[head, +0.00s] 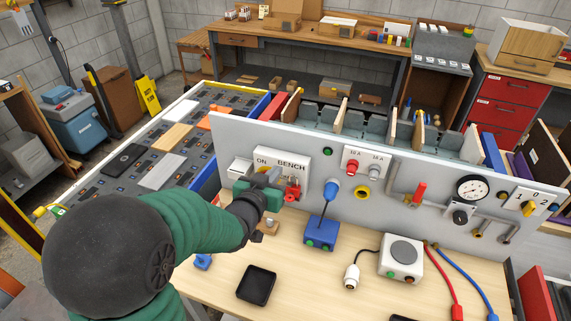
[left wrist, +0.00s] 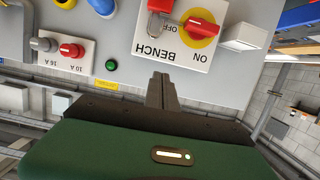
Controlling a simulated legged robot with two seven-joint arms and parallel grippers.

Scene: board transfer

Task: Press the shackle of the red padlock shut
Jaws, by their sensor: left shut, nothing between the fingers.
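The red padlock (head: 292,194) hangs at the BENCH switch plate (head: 292,160) on the grey panel, just right of my left gripper (head: 274,176). In the left wrist view, which is upside down, the red padlock (left wrist: 160,5) is cut by the top edge, with a grey shackle part below it beside the red switch handle (left wrist: 201,27). I cannot tell how far the shackle is open. My left gripper also shows in the left wrist view (left wrist: 162,78), shut and empty, its fingertips pointing at the panel, apart from the padlock. My right gripper is not in view.
The panel also carries a green button (left wrist: 111,64), a breaker plate (head: 364,162) and a gauge (head: 474,188). On the bench in front lie a black tray (head: 257,286), a blue box (head: 321,234) and a white box (head: 401,258). Bare wood lies between them.

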